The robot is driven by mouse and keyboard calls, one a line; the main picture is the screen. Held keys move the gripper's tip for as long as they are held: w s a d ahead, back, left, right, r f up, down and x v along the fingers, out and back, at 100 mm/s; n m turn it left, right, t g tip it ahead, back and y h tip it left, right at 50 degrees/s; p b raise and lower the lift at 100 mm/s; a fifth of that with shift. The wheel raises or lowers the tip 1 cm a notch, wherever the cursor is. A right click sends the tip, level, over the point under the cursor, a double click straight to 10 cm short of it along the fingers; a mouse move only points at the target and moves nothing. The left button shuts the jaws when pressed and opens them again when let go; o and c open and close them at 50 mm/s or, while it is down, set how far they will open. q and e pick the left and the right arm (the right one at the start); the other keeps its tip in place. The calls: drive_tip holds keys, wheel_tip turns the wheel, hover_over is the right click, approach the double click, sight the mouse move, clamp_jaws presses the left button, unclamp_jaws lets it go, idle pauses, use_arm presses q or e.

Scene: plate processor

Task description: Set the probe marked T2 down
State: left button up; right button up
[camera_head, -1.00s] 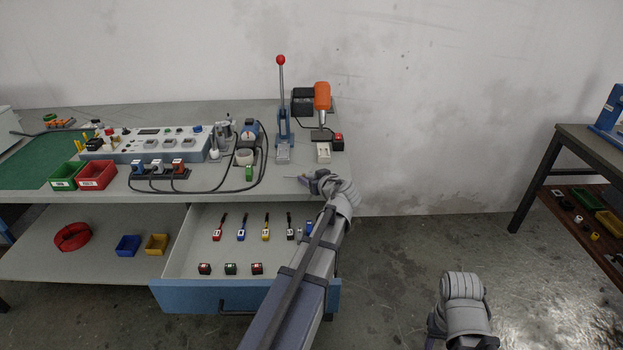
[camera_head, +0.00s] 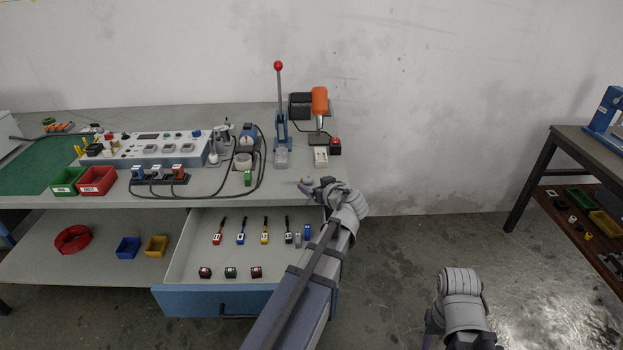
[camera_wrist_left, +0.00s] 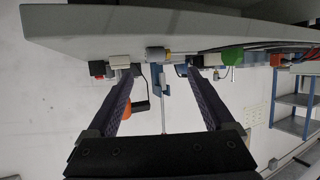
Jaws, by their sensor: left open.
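My left gripper (camera_head: 312,187) is over the bench top's right front edge, its fingers spread open.
The open drawer (camera_head: 190,262) below holds several coloured tools and small blocks. A lever press (camera_head: 281,130) and an orange-handled device (camera_head: 319,102) stand behind. Green and red bins (camera_head: 97,181), a sockets strip and cables lie left. Right of the bench is open floor.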

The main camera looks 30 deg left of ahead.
use_arm(q)
drive_tip(key=s+d+f+m+g+h, duration=0.2)
drive_tip(key=s+d+f+m+h, duration=0.1)
drive_tip(key=s+d, duration=0.4)
drive_tip(key=s+d+f+m+g+h, duration=0.3)
drive_tip(key=s+d+f+m, duration=0.2)
drive_tip(key=d, duration=0.9)
drive_tip(key=s+d+f+m+g+h, duration=0.3)
drive_tip(key=s+d+m, duration=0.3)
drive_tip(key=s+d, duration=0.4)
drive_tip(key=shift+s+d+f+h, duration=0.3)
drive_tip(key=shift+s+d+f, duration=0.15)
drive_tip(key=shift+f, duration=0.4)
drive_tip(key=shift+o, duration=0.2)
drive_tip(key=shift+s+d+m, duration=0.2)
drive_tip(key=shift+d+m, duration=0.1)
